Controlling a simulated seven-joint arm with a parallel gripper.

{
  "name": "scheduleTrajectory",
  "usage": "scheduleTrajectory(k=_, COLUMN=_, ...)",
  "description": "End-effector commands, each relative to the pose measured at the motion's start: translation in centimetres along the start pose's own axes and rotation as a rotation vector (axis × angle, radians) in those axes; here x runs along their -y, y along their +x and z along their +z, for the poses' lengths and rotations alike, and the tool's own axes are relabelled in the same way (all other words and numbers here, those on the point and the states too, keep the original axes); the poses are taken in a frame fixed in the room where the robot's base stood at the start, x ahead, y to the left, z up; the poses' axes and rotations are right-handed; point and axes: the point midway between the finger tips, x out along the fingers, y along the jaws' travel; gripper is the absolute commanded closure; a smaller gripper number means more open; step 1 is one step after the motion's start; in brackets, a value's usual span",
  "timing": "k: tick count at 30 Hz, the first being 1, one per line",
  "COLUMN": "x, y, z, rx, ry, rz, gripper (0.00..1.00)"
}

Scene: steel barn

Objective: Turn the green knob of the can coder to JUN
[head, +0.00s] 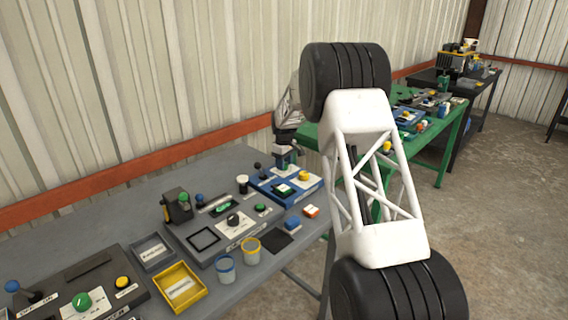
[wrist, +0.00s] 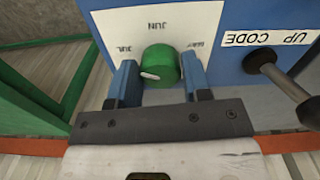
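The can coder is a blue box (head: 262,186) at the far right end of the grey table in the head view; its blue body also shows in the wrist view (wrist: 240,20). Its green knob (wrist: 163,64) sits on a white plate (wrist: 185,18) whose labels appear upside down: JUN above the knob, JUL left, MAY right. A white mark on the knob faces left and slightly down in the picture, on the JUL side. My gripper (wrist: 158,72) has its blue fingers on either side of the knob, apparently touching it. In the head view my gripper (head: 284,160) largely hides the knob.
A black lever (wrist: 278,75) stands right of the knob in the wrist view, beside an UP CODE label (wrist: 268,38). In the head view, a grey device (head: 210,240), a yellow tray (head: 190,297) and two cups stand nearer. A green table (head: 440,150) lies beyond.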

Motion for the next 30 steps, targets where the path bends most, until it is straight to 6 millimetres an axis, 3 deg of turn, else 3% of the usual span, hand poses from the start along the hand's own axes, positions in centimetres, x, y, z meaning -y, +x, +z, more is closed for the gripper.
scheduleTrajectory(k=1, x=0.0, y=-0.01, z=0.0, rx=0.0, ry=0.0, rz=0.0, gripper=0.63)
scheduleTrajectory(k=5, x=0.0, y=-0.01, z=0.0, rx=0.0, ry=0.0, rz=0.0, gripper=0.82)
scheduleTrajectory(k=17, x=0.02, y=-0.05, z=-0.01, rx=0.0, ry=0.053, rz=0.0, gripper=0.82)
scheduleTrajectory(k=30, x=0.1, y=-0.15, z=-0.04, rx=-0.001, ry=0.346, rz=0.001, gripper=0.82)
